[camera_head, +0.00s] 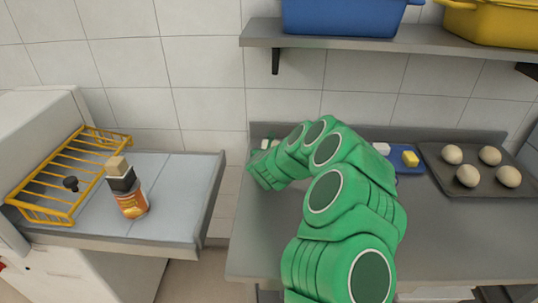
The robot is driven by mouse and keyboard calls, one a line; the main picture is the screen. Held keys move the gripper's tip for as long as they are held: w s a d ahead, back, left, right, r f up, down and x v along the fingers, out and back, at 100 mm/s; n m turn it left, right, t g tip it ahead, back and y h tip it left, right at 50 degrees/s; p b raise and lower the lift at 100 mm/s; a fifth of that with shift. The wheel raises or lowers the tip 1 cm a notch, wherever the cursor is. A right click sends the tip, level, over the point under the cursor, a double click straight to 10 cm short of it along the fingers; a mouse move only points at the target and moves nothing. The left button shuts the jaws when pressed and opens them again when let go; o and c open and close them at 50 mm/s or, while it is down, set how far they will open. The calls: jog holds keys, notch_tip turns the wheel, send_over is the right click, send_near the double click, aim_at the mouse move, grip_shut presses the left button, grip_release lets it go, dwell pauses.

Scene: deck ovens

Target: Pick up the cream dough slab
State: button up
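My green arm reaches over the steel counter (440,220) from the lower right, bends at the top and comes down on the left. Its fingers do not show, so I cannot see whether they hold anything. I cannot pick out a cream dough slab for certain. Small pale pieces (268,144) show at the back left of the counter, partly behind the arm. A small white block (381,148) lies at the back, just right of the arm.
A blue tray (404,170) with a yellow block (411,159) lies right of the arm. A dark baking tray (435,171) holds several dough balls. A shelf (430,38) with blue and yellow bins hangs above. A gap separates the left table, with its jar (130,200) and yellow rack (60,185).

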jog(key=shift+c, duration=0.3)
jog(key=c, duration=1.1)
jog(key=shift+c, duration=0.2)
jog(key=shift+r, duration=1.8)
jog(key=shift+s+d+r, duration=0.1)
jog(key=shift+s+r, duration=0.1)
jog(key=shift+s, duration=0.1)
jog(key=s+d+r, duration=0.3)
jog(key=s+r, duration=0.6)
jog(key=s, duration=0.4)
